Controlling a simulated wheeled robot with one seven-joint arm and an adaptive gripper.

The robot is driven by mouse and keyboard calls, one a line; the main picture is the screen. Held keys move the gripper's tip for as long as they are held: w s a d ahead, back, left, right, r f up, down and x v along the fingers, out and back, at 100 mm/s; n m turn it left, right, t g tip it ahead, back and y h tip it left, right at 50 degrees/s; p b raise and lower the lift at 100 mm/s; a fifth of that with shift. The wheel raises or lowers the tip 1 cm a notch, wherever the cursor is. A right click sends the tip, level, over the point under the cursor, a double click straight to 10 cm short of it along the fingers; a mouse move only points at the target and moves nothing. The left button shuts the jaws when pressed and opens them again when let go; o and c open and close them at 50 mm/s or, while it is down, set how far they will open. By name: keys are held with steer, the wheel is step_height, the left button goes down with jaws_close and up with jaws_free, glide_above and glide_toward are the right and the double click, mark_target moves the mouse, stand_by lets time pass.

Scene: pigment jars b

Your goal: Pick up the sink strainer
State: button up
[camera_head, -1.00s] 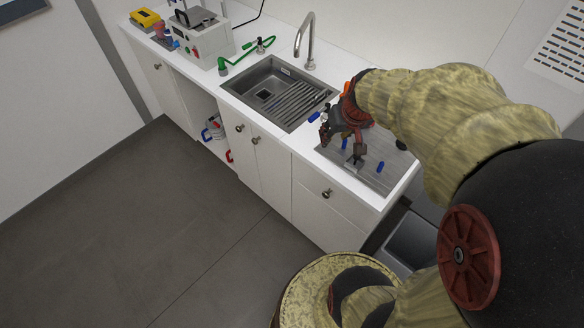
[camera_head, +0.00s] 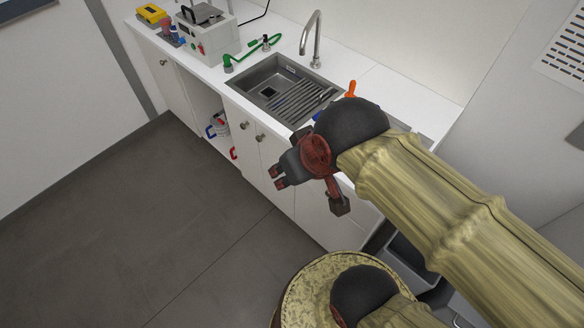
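My gripper (camera_head: 309,191) is in front of the counter's front edge, over the cabinet fronts in the picture. Its two dark fingers are spread wide apart, and I see nothing held between them. I cannot make out a separate sink strainer. The grey sink (camera_head: 283,91) has a small dark square drain in its basin and a ribbed rack at its right side. My gripper is to the right of and nearer than the sink. My arm hides most of the counter right of the sink, including the grey ribbed mat there.
A tall tap (camera_head: 316,38) stands behind the sink. A green hose (camera_head: 250,52), a grey-white machine (camera_head: 207,40) and a yellow box (camera_head: 152,14) are to the left. An orange item (camera_head: 351,89) shows behind my wrist. The floor in front of the cabinets is clear.

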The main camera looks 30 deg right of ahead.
steer(key=shift+o, duration=0.5)
step_height(320, 180, down, 6)
steer(key=b, duration=0.6)
steer(key=shift+o, duration=0.5)
steer(key=shift+f, duration=0.15)
steer(key=shift+o, duration=0.8)
steer(key=shift+r, duration=0.2)
steer(key=shift+c, duration=0.5)
